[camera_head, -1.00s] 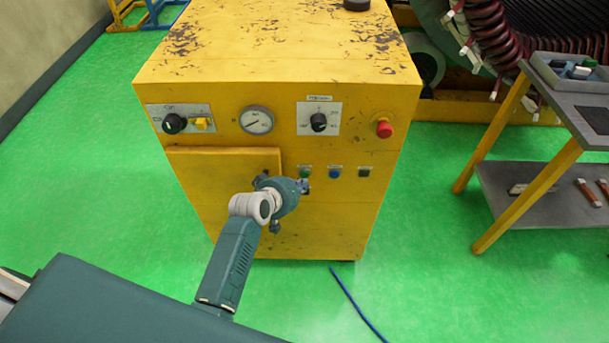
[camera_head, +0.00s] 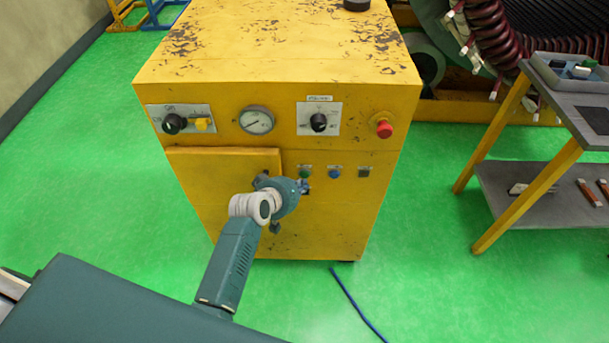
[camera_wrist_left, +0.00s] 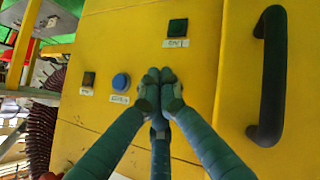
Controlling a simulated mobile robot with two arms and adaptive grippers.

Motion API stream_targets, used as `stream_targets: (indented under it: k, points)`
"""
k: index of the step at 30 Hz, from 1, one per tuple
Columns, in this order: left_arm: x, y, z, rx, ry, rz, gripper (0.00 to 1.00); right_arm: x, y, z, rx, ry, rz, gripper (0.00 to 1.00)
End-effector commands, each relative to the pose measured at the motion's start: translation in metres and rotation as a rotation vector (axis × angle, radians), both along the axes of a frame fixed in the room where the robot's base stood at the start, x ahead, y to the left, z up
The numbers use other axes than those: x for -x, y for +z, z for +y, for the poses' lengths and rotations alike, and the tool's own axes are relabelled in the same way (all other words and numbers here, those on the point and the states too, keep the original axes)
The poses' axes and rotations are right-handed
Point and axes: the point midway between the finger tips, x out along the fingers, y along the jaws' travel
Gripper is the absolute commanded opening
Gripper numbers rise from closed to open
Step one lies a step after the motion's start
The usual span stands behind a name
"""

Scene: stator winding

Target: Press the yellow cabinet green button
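The yellow cabinet (camera_head: 330,220) stands in front of me. On its front, a small green button (camera_head: 304,172) sits left of a blue button (camera_head: 335,173). My left gripper (camera_head: 304,187) is just below the green button in the head view. In the left wrist view, its fingertips (camera_wrist_left: 160,75) are together, with nothing seen between them, beside the blue button (camera_wrist_left: 120,82). They hide the panel behind them, and I cannot tell whether they touch it. A dark green square button (camera_wrist_left: 177,27) with a label shows above them there. My right gripper is not in view.
A black door handle (camera_wrist_left: 270,75) is right of the fingers in the wrist view. A red knob (camera_head: 384,129), a black selector (camera_head: 319,122) and a gauge (camera_head: 257,120) are higher on the cabinet. A grey workbench (camera_head: 575,100) stands at right. A blue cable (camera_head: 357,305) lies on the floor.

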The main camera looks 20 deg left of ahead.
Motion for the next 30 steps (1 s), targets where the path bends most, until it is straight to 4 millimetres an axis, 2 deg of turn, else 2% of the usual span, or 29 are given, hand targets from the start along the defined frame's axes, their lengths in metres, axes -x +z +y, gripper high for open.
stream_targets:
  k: [9, 30]
  points:
    - [-0.008, 0.001, 0.002, 0.000, 0.001, -0.001, 0.00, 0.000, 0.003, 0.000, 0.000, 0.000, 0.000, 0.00]
    - [-0.012, 0.000, 0.003, 0.000, 0.000, 0.000, 0.00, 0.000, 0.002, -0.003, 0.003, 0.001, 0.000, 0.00]
